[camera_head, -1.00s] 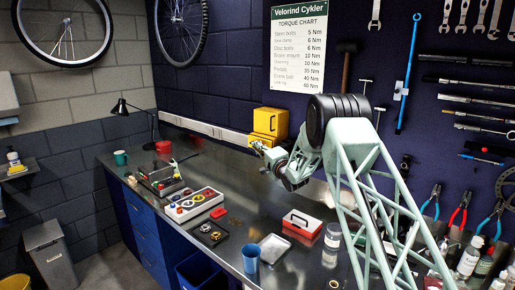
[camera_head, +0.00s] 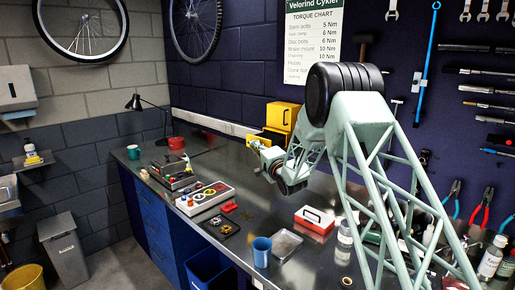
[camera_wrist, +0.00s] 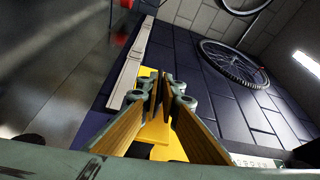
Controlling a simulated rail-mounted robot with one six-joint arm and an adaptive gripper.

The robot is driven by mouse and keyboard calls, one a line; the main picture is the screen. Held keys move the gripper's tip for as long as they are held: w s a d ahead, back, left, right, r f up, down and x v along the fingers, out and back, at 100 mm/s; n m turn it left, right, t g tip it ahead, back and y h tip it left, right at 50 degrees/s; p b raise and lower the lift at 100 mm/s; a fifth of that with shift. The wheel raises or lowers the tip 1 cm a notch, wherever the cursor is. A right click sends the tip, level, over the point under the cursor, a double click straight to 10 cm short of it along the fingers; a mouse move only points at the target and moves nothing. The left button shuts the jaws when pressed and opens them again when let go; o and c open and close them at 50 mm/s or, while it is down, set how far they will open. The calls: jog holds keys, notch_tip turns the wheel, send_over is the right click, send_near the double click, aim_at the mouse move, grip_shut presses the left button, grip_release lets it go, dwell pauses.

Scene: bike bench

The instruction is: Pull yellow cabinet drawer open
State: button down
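The yellow cabinet (camera_head: 282,116) stands on the bench against the back wall. Its lower drawer (camera_head: 257,138) sticks out of the front, toward the left, so it is partly open. My gripper (camera_head: 256,146) is at the drawer's front. In the wrist view, my gripper's (camera_wrist: 160,88) wood-coloured fingers come close together at the tips, with yellow surfaces of the cabinet and drawer (camera_wrist: 160,148) around and below them. The fingers appear closed on the drawer handle, which they mostly hide.
A red-and-white box (camera_head: 314,219), a metal tray (camera_head: 286,244) and a blue cup (camera_head: 262,252) stand on the bench in front of my arm. Toolboxes with parts (camera_head: 205,197) lie to the left. Bench surface in front of the cabinet is clear.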

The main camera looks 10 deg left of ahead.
jog(key=c, duration=2.9)
grip_release()
jog(key=shift+o, duration=0.2)
jog(key=v, duration=1.2)
jog(key=shift+r, duration=0.1)
